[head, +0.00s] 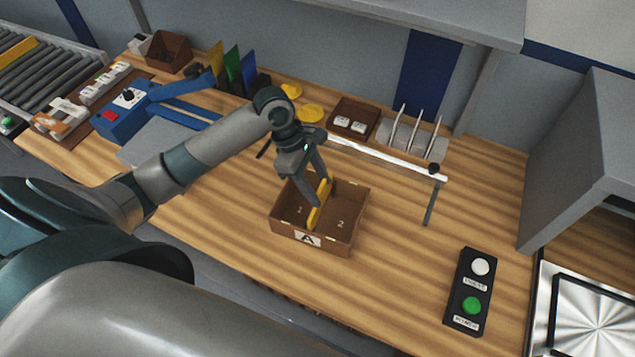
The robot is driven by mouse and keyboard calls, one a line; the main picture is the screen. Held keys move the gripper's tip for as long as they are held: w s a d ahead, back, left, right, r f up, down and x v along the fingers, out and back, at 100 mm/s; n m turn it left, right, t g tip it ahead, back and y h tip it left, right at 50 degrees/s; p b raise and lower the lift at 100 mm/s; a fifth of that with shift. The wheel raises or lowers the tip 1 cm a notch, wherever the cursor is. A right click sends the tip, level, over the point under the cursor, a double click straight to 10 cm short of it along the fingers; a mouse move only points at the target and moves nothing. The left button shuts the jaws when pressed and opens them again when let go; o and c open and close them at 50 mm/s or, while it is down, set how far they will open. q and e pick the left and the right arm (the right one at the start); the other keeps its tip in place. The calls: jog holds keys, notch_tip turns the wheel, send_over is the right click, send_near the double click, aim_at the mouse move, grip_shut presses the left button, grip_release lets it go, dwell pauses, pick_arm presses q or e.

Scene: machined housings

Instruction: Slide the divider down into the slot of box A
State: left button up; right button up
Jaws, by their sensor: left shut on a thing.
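Box A (340,247) is a brown open box on the wooden table, with a white label "A" on its front wall and the numbers 1 and 2 on its floor. The yellow divider (316,214) is a thin upright plate at the middle of the box, between the two numbers. My left gripper (321,190) is over the box and shut on the divider. Part of the divider is hidden behind the gripper fingers. I cannot tell whether its lower edge is fully down in the slot. My right gripper is not in view.
A white rail on a post (429,203) stands behind and right of the box. A black panel with white and green buttons (470,292) lies at the right. Farther back are a small brown tray (371,110), a rack (411,140) and yellow discs (311,113). Table right of the box is clear.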

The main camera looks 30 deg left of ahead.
pick_arm(q)
jog(key=shift+f, duration=1.9)
jog(key=o, duration=1.4)
jog(key=w+b+v, duration=0.1)
jog(key=b+v, duration=0.3)
jog(key=v, duration=1.3)
jog(key=shift+s+r, duration=0.25)
jog(key=shift+s, duration=0.25)
jog(key=shift+s+f, duration=0.1)
